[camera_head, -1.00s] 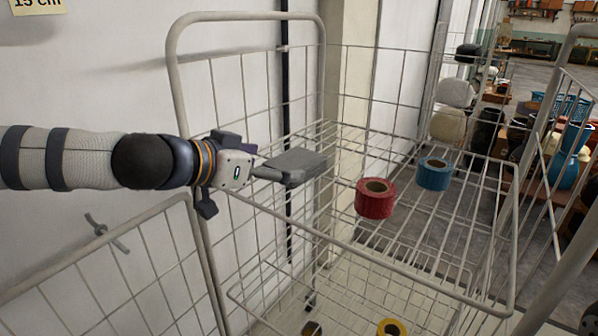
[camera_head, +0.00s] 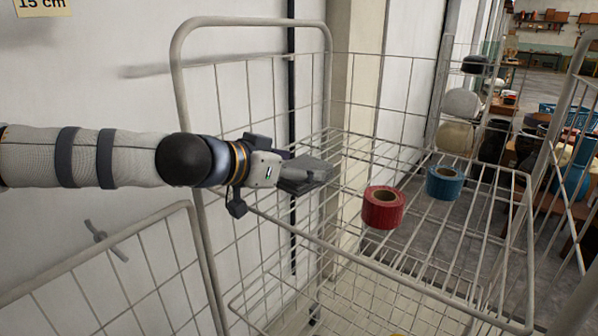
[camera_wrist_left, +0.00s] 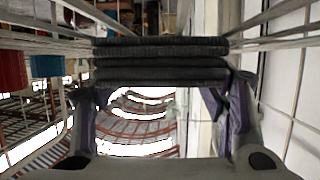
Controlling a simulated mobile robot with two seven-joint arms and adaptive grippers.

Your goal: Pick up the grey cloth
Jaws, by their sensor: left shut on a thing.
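The grey cloth (camera_head: 308,171) is a folded, flat, layered stack at the left side of the wire cage's shelf. In the left wrist view its dark folded layers (camera_wrist_left: 160,62) span the space between the finger ends. My left gripper (camera_head: 284,168) reaches in from the left and is shut on the near-left part of the cloth. Its two purple-grey fingers show on either side in the wrist view. The gripper's body hides part of the cloth in the head view. My right gripper is in neither view.
A red tape roll (camera_head: 382,207) and a blue tape roll (camera_head: 444,182) stand on the wire shelf (camera_head: 420,235) to the right of the cloth. The cage's tubular frame (camera_head: 250,21) and mesh surround the arm. A white wall is behind.

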